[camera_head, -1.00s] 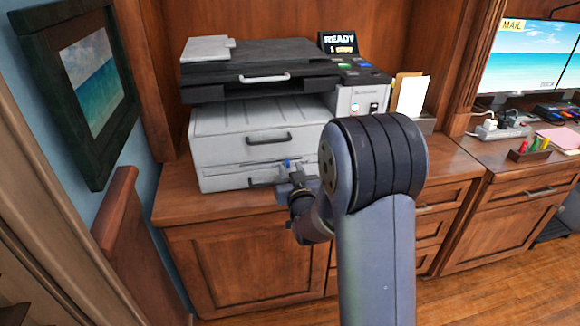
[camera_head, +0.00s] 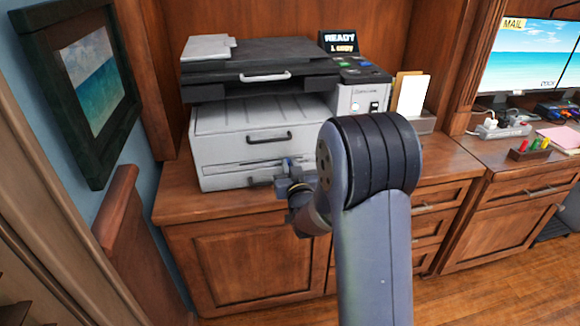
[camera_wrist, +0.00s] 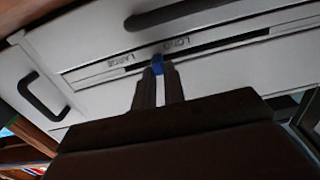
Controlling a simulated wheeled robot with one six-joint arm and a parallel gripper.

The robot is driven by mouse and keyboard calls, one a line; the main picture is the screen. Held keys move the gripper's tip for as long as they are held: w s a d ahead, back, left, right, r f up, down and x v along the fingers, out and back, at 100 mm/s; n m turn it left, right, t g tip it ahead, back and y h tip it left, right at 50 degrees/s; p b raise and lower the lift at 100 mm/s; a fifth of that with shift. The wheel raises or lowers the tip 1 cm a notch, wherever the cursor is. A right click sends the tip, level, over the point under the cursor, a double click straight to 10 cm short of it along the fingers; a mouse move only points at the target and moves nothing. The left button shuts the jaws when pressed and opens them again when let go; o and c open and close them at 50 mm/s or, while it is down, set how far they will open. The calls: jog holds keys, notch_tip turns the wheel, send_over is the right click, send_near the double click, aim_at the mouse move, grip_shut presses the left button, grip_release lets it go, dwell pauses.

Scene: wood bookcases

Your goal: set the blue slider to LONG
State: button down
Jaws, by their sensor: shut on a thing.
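The blue slider (camera_wrist: 157,64) sits on a dark horizontal track on the printer's pale front. In the wrist view it is between the LARGE label (camera_wrist: 113,61) and the LONG label (camera_wrist: 175,43), close to the near end of the word LONG. My gripper (camera_wrist: 159,74) is shut on the slider, one finger on each side of it. In the head view my gripper (camera_head: 289,166) is at the lower front of the printer (camera_head: 225,150), where I cannot clearly make out the slider.
A black drawer handle (camera_head: 268,138) is above the track. Another black handle (camera_wrist: 43,96) shows at the left in the wrist view. The printer stands on a wooden cabinet top (camera_head: 190,205). A framed picture (camera_head: 85,90) hangs on the left wall.

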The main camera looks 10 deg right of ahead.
jog(key=shift+a, duration=0.1)
dwell(0.3)
jog(key=shift+a+f+b, duration=0.15)
jog(key=shift+a+b, duration=0.2)
jog(key=shift+b, duration=0.6)
jog(key=shift+a, duration=0.25)
jog(key=c, duration=1.5)
grip_release()
jog(key=shift+s, duration=0.1)
